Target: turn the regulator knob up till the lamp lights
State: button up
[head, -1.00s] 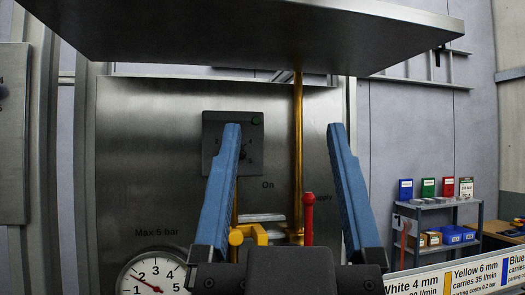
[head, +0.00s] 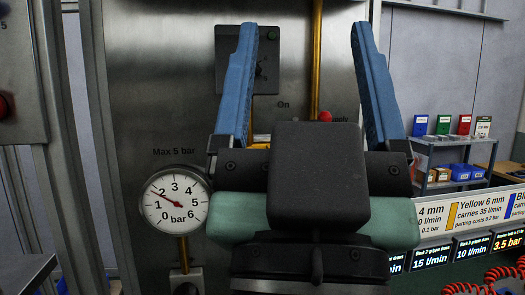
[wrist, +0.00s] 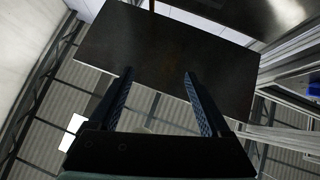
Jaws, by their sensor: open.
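My gripper (head: 305,28) is open and empty, its two blue fingers pointing up in front of the steel panel; it also shows in the wrist view (wrist: 158,73). A dark square plate (head: 228,60) on the panel is partly covered by the left finger. A small round dark spot (head: 272,33) at its upper right shows no light; I cannot tell whether it is the lamp. The white pressure gauge (head: 180,217), marked "Max 5 bar" above, stands lower left, its red needle between 1 and 2.
A brass pipe (head: 316,60) runs down the panel between my fingers, with a red top (head: 325,116) below it. A shelf with bins (head: 455,165) and a sign board (head: 470,210) stand right. A dark flat slab (wrist: 165,50) hangs overhead in the wrist view.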

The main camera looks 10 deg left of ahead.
jog(key=w+a+f+n+g+y+p, duration=0.1)
jog(key=w+a+f+g+y, duration=0.3)
jog(key=f, duration=0.8)
jog(key=s+a+f+g+p, duration=0.1)
jog(key=a+f+g, duration=0.3)
jog(key=f, duration=0.8)
jog(key=s+a+f+n+g+y, duration=0.1)
jog(key=s+a+f, duration=0.1)
jog(key=f, duration=0.4)
jog(key=s+a+f+g+y, duration=0.1)
jog(key=s+a+f, duration=0.1)
jog(key=f, duration=0.3)
jog(key=x, duration=1.2)
jog(key=shift+w+f+h+p, duration=0.15)
jog(key=shift+w+h+p, duration=0.15)
jog(key=shift+h+p, duration=0.1)
jog(key=shift+d, duration=0.1)
